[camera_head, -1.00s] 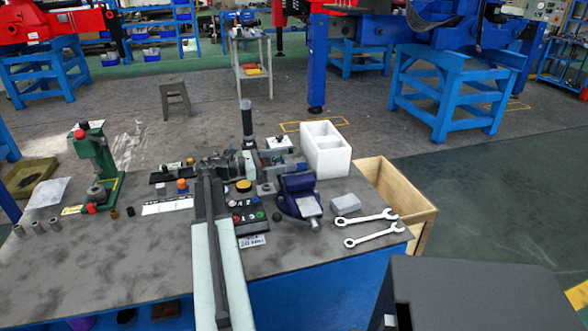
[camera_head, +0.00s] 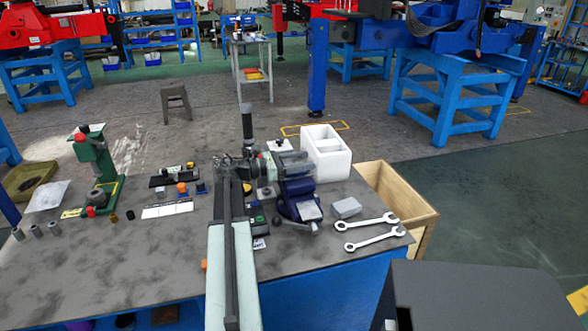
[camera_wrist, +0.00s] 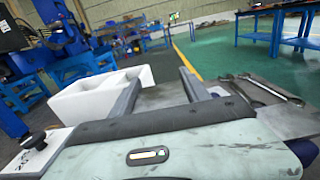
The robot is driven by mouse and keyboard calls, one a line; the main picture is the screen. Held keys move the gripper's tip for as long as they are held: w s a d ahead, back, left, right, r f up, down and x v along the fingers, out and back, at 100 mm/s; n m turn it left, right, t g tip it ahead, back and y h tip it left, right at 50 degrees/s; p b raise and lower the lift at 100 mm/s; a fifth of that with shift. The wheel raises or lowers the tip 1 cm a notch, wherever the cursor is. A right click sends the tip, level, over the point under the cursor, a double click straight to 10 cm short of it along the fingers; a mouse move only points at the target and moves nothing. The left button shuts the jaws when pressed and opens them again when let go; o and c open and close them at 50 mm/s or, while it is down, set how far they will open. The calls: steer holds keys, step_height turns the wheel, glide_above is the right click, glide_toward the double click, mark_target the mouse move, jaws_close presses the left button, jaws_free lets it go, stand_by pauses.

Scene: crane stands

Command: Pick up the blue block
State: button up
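A small blue block (camera_head: 201,187) stands on the workbench (camera_head: 110,275), just right of an orange-topped piece (camera_head: 182,189), in the head view. It is small and partly dark there, and I do not make it out in the wrist view. My gripper (camera_head: 293,164) is to the right of it, in the air over the blue vise (camera_head: 298,200) area. In the wrist view my gripper (camera_wrist: 158,92) has its two fingers wide apart, with nothing held between them.
A white divided box (camera_head: 326,165) stands behind the vise. A grey block (camera_head: 346,208) and two wrenches (camera_head: 366,220) lie to the right. A green press (camera_head: 98,170) stands at the left. The bench's front left is mostly clear.

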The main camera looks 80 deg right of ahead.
jaws_close()
